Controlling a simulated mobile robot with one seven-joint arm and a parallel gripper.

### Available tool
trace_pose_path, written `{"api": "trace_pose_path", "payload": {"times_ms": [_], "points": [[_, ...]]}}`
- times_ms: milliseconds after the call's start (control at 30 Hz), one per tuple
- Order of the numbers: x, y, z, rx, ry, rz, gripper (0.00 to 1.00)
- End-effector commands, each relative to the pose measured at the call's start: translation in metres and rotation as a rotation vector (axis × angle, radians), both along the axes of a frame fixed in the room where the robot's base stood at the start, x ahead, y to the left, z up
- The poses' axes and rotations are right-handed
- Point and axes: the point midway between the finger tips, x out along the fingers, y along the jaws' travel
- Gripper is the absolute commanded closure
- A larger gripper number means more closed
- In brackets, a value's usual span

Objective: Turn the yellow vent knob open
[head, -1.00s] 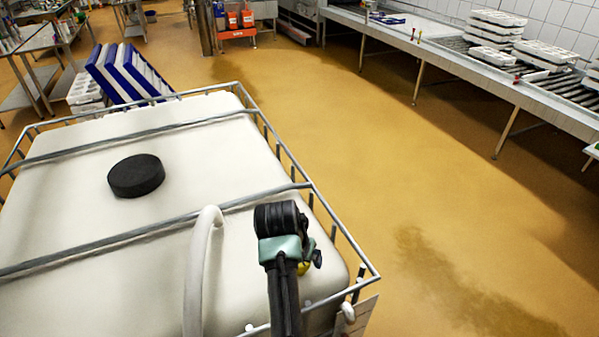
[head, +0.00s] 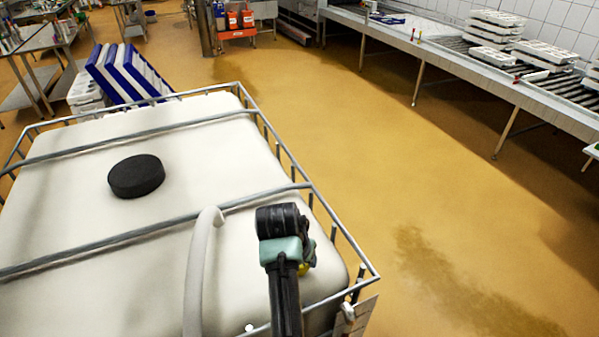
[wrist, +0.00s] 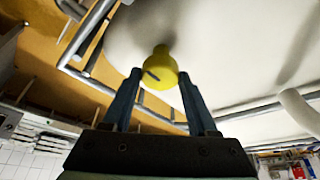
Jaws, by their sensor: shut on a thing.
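The yellow vent knob (wrist: 158,68) sits on the white tank (head: 80,220), near its right front corner in the head view. In the wrist view it stands between the two fingers of my gripper (wrist: 160,78), which are shut on its sides. A dark slanted mark shows on the knob's face. In the head view only a sliver of yellow (head: 304,269) shows beside my wrist. My arm hides the rest of the knob and the fingertips there.
A metal cage (head: 330,220) surrounds the tank, with bars across its top. A white hose (head: 199,265) rises just left of my arm. A black round lid (head: 136,176) is farther left. The yellow-brown floor to the right is clear up to a conveyor bench (head: 440,55).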

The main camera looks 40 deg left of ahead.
Motion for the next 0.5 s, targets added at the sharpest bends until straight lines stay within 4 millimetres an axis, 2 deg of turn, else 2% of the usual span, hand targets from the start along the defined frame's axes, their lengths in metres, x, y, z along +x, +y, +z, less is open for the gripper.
{"api": "trace_pose_path", "payload": {"times_ms": [267,500], "points": [[0.001,-0.0009,0.0011,0.002,-0.001,0.088,0.97],[0.0017,-0.0018,0.0011,0.003,-0.001,0.272,0.97]]}}
